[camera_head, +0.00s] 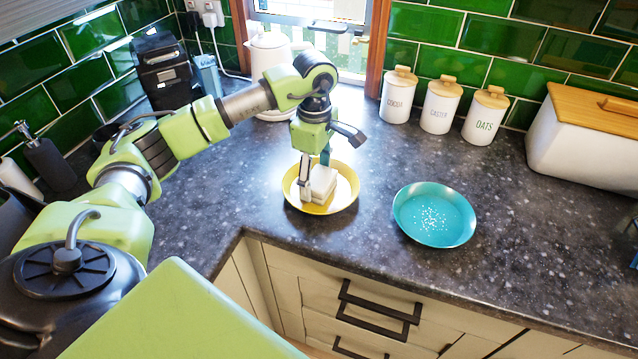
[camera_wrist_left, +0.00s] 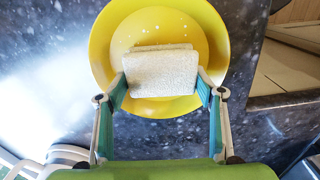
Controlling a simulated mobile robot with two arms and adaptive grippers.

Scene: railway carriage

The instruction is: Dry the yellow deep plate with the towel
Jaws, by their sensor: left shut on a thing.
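The yellow deep plate (camera_head: 345,197) stands on the dark counter below my left gripper. In the left wrist view the plate (camera_wrist_left: 205,42) fills the upper middle. A folded white towel (camera_head: 321,181) is inside the plate's outline. In the left wrist view the towel (camera_wrist_left: 161,72) is between my two fingertips, which press on its left and right edges. My left gripper (camera_head: 314,187) is shut on the towel. I cannot tell whether the towel touches the plate's bottom. My right gripper is not in view.
A turquoise plate (camera_head: 458,218) with white specks stands to the right of the yellow one. White canisters (camera_head: 440,105), a bread box (camera_head: 580,140) and a white kettle (camera_head: 268,55) stand along the back. The counter between plates and canisters is clear.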

